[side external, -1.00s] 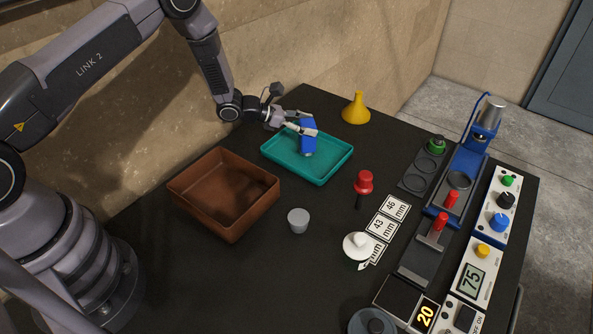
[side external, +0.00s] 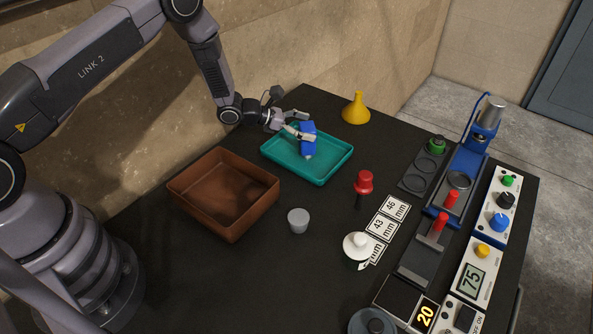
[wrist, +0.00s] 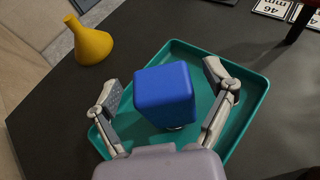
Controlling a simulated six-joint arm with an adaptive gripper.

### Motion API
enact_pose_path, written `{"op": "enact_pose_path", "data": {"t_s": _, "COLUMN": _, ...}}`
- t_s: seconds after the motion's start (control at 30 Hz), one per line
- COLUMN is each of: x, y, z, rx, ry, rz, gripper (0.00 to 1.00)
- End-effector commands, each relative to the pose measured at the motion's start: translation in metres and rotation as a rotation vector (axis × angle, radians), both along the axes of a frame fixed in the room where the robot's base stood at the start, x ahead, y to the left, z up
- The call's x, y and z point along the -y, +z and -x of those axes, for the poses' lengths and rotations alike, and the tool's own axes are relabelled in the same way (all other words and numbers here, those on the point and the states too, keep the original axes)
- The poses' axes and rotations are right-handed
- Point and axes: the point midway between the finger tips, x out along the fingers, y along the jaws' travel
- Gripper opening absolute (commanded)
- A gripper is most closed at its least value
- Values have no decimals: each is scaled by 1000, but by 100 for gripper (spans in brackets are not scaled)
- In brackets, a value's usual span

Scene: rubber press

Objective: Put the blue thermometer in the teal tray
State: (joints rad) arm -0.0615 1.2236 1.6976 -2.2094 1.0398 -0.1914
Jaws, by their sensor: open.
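The blue thermometer (side external: 308,137) is a blue block-like body with a small pale tip at its lower end. It is in the teal tray (side external: 334,167), leaning at a tilt in the side view. In the wrist view the thermometer (wrist: 165,94) shows between the fingers, with the teal tray (wrist: 246,100) around and below it. My gripper (side external: 303,125) is open, with its fingers spread to either side of the thermometer and a gap visible on both sides in the wrist view (wrist: 168,88). Whether the body rests on the tray's rim is hidden.
A brown bin (side external: 205,211) stands left of the tray. A yellow funnel (side external: 356,109) stands behind it. A grey cup (side external: 298,220), a red-knobbed tool (side external: 364,182) and a white-lidded pot (side external: 357,247) are in front. The blue press (side external: 468,160) and control panels are at the right.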

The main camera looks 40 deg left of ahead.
Motion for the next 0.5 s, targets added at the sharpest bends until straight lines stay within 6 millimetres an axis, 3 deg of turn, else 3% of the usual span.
{"op": "enact_pose_path", "data": {"t_s": 0.17, "x": -14, "y": 9, "z": 12, "rx": -1, "ry": 4, "rz": 0, "gripper": 82}}
{"op": "enact_pose_path", "data": {"t_s": 0.5, "x": -62, "y": 38, "z": 60, "rx": 0, "ry": 4, "rz": 0, "gripper": 82}}
